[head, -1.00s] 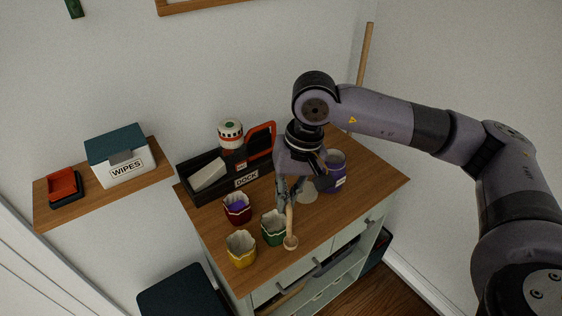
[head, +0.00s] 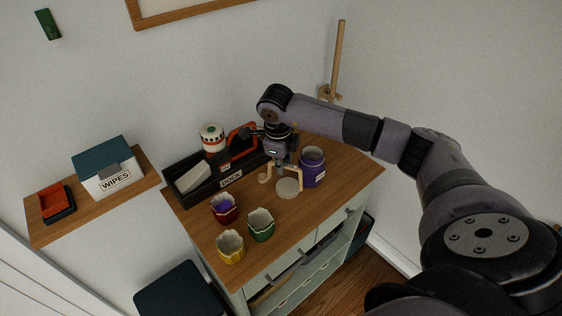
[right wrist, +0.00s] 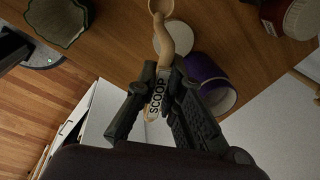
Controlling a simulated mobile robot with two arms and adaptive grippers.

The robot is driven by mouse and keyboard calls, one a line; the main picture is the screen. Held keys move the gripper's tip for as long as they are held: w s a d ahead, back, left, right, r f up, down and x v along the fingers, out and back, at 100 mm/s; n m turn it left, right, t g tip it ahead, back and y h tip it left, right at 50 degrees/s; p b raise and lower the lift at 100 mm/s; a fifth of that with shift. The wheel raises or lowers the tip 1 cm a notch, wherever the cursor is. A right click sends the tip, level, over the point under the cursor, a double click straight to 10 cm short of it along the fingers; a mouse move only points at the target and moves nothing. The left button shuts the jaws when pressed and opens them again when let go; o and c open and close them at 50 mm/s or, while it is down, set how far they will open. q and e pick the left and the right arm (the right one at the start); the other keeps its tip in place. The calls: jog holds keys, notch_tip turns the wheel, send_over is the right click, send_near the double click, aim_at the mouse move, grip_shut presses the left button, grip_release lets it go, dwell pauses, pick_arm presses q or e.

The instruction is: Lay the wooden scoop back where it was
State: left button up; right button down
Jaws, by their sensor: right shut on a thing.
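My right gripper (head: 283,163) is shut on the wooden scoop, low over the cabinet top between the dock box and the purple jar. In the right wrist view the gripper (right wrist: 165,100) grips the scoop's handle (right wrist: 178,42), marked SCOOP, and the bowl is partly cut off at the top edge. In the head view the scoop's bowl (head: 263,178) shows left of the fingers. A pale round disc (head: 288,187) lies in front of the gripper. I cannot tell whether the scoop touches the wood. My left gripper is not in view.
The purple jar (head: 312,167) stands close on the right. The black dock box (head: 198,187) is behind left, with a striped can (head: 212,138). Red (head: 224,209), green (head: 261,225) and yellow (head: 230,246) cups stand front left. Bare wood lies right of the green cup.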

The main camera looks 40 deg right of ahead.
jog(key=shift+f, duration=0.35)
jog(key=shift+f+b, duration=2.05)
jog(key=shift+f, duration=1.2)
jog(key=shift+f+b, duration=0.4)
jog(key=c, duration=1.6)
grip_release()
jog(key=shift+c, duration=0.2)
jog(key=shift+r+p, duration=2.85)
jog(key=shift+r, duration=2.2)
